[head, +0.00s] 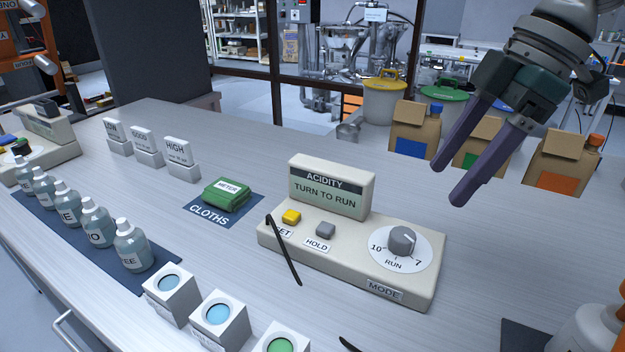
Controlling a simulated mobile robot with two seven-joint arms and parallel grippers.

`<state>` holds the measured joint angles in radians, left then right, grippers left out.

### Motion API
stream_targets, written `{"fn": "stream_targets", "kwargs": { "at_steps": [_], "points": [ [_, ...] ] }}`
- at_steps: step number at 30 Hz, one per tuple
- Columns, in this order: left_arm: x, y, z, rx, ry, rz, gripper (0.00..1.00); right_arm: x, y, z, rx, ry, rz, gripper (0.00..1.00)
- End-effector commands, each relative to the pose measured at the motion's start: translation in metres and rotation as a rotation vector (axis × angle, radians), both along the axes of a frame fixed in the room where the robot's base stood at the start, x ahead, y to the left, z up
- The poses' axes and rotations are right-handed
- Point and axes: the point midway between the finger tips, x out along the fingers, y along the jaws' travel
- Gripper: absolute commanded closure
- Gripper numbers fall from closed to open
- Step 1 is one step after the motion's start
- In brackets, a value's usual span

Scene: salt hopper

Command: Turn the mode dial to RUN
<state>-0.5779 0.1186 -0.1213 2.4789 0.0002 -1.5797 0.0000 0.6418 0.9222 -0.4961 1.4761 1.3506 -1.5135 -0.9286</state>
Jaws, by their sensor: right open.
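The mode dial is a grey knob (402,241) on a white disc marked 10, 7 and RUN. It is on the right of a cream acidity meter (345,249), above a MODE label (385,289). I cannot tell clearly which mark the knob points to. The meter's screen (324,194) reads TURN TO RUN. My right gripper (447,185) is open and empty. Its two purple fingers slant down to the left, in the air above and to the right of the dial, apart from it. My left gripper is not in view.
A yellow button (291,217) and a grey button (325,230) sit left of the dial. A thin black rod (285,252) crosses the meter's left end. Cardboard boxes (560,165) stand behind.

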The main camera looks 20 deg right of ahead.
Motion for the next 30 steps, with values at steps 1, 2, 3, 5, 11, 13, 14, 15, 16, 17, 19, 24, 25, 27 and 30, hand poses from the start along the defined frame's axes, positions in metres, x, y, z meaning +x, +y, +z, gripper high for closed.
{"fn": "stream_targets", "kwargs": {
  "at_steps": [1,2,3,5,11,13,14,15,16,17,19,24,25,27,30],
  "points": [
    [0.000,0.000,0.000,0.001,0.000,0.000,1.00,0.001,0.002,-0.004,0.003,0.001,0.001,0.28],
    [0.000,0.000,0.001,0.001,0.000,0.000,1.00,0.001,0.003,-0.007,0.003,0.001,0.001,0.28],
    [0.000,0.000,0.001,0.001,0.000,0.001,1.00,0.002,0.006,-0.012,0.004,0.003,0.001,0.28],
    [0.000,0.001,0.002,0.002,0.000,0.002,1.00,0.003,0.010,-0.022,0.002,0.003,0.002,0.28],
    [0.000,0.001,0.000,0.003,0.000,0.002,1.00,0.009,0.024,-0.059,0.004,0.003,0.000,0.28],
    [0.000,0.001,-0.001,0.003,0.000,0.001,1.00,0.010,0.028,-0.069,0.001,0.003,0.002,0.28],
    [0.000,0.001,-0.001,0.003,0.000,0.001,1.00,0.011,0.029,-0.073,0.003,0.002,0.001,0.28],
    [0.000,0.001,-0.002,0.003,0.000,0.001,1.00,0.012,0.031,-0.077,0.003,0.001,0.000,0.28],
    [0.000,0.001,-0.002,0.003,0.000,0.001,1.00,0.013,0.032,-0.080,0.002,0.002,0.000,0.28],
    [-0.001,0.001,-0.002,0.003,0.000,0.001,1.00,0.013,0.032,-0.082,0.001,0.002,0.001,0.28],
    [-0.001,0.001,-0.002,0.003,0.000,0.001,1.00,0.014,0.034,-0.086,0.000,0.000,0.001,0.28],
    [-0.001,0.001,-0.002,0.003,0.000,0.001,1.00,0.014,0.034,-0.088,-0.001,0.000,0.002,0.28],
    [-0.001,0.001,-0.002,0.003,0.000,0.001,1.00,0.014,0.034,-0.088,-0.001,0.000,0.001,0.28],
    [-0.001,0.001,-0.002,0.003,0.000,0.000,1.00,0.014,0.034,-0.088,-0.001,0.000,0.001,0.28],
    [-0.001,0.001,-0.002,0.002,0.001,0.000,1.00,0.014,0.034,-0.088,0.000,0.000,0.001,0.37]
  ]
}}
